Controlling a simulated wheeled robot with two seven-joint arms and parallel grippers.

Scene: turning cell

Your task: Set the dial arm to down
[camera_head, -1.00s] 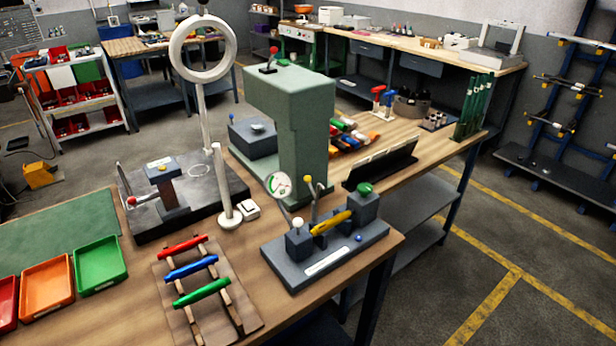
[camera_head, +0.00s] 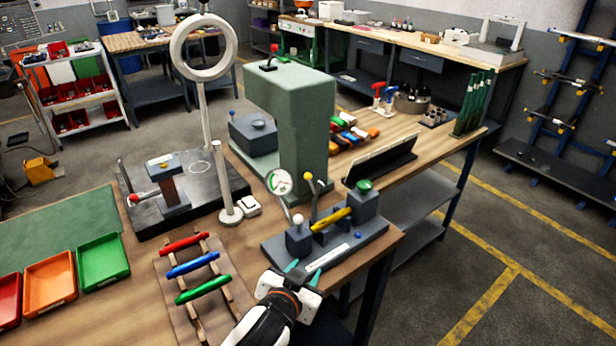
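The dial (camera_head: 279,182) is a round white gauge with green and red marks. It is raised on a thin stem above the left part of a grey fixture (camera_head: 368,236). The fixture carries a yellow cylinder (camera_head: 331,220) between two blocks and a lever with a yellow knob (camera_head: 308,177). My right gripper is out of view.
A rack with red, blue and green handles (camera_head: 203,290) lies left of my gripper. A dark plate (camera_head: 207,202) with a small stand is at the left. The bench edge is just right of the fixture.

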